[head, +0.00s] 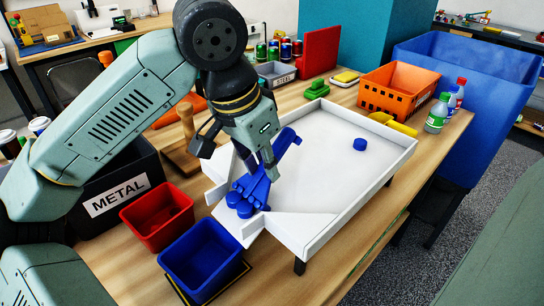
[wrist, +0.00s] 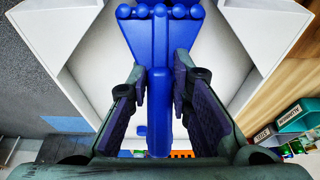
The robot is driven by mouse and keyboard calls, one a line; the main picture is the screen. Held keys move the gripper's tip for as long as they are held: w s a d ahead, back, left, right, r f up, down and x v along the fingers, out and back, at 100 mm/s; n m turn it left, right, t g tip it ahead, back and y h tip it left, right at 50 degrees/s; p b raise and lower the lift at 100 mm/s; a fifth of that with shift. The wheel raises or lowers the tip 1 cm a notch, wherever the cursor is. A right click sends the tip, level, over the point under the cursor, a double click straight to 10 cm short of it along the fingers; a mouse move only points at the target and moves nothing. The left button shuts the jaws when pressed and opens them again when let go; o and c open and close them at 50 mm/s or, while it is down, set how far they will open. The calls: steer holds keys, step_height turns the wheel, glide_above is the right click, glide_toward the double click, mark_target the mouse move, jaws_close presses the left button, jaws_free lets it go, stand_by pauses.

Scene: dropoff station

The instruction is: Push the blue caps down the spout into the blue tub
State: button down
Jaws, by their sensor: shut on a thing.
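My gripper (head: 262,165) is shut on the handle of a blue rake-like pusher (head: 256,188). The handle (wrist: 158,120) runs between my fingers in the wrist view, and the fan-shaped head (wrist: 160,45) ends in several round knobs. The pusher head is low over the white tray (head: 325,160), towards its front-left corner. Another blue cap (head: 360,144) lies alone on the tray's far right part. The blue tub (head: 201,258) stands below the spout; its inside looks empty.
A red tub (head: 158,215) and a black bin marked METAL (head: 115,203) stand left of the blue tub. An orange crate (head: 400,88), bottles (head: 437,113) and yellow blocks (head: 402,128) stand behind the tray. The tray's right half is mostly clear.

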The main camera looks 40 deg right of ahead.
mark_target(252, 184)
steer(key=shift+s+a+f+b, duration=0.15)
steer(key=shift+a+b, duration=0.3)
steer(key=shift+a, duration=1.3)
steer(key=shift+a+r+p, duration=0.15)
steer(key=shift+r+p, duration=0.15)
steer(key=shift+r, duration=0.15)
steer(key=shift+d+r+p, duration=0.2)
steer(key=shift+r+p, duration=0.35)
steer(key=shift+r, duration=0.3)
steer(key=shift+d+r+p, duration=0.2)
steer(key=shift+r+p, duration=0.4)
steer(key=shift+r, duration=0.2)
steer(key=shift+d+r+p, duration=0.2)
steer(key=shift+r+p, duration=0.35)
steer(key=shift+r, duration=0.3)
